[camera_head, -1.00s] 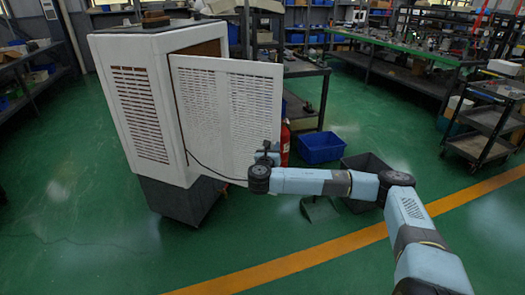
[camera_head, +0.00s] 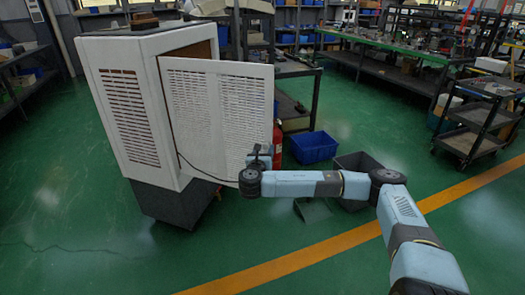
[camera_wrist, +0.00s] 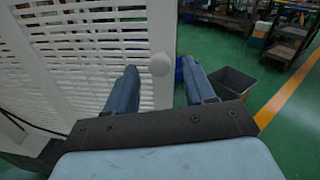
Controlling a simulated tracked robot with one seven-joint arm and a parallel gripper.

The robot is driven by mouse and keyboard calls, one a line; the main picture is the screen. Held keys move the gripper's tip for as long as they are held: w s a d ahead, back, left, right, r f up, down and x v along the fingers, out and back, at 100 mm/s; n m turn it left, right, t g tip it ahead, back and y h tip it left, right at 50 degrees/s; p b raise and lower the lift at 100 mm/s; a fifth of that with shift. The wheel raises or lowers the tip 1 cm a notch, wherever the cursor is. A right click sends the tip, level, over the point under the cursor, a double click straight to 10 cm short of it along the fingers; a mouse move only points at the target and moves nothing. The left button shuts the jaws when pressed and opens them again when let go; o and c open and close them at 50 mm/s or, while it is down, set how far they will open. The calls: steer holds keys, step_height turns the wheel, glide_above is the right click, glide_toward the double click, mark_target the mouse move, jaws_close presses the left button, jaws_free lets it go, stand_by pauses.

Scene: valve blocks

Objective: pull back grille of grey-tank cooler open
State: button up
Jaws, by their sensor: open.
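The cooler (camera_head: 128,120) is a white cabinet on a dark grey tank (camera_head: 173,202), at the left in the head view. Its slatted white grille (camera_head: 200,108) stands ajar, with a gap and brown padding at the top. The grille fills the left of the wrist view (camera_wrist: 95,45). A round white knob (camera_wrist: 160,65) sits near the grille's edge. My gripper (camera_head: 259,158) is at the grille's lower right edge. In the wrist view my gripper (camera_wrist: 159,68) is open, with one finger on either side of the knob. Whether they touch the knob, I cannot tell.
A red extinguisher (camera_head: 277,142) stands behind the grille's right edge. A blue bin (camera_head: 314,147) and a dark grey bin (camera_head: 357,165) are on the floor beyond my arm. A dark workbench (camera_head: 300,112) stands behind. The green floor in front is clear.

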steer(key=s+a, duration=0.1)
steer(key=s, duration=1.1)
steer(key=shift+s+a, duration=0.2)
steer(key=shift+a, duration=0.05)
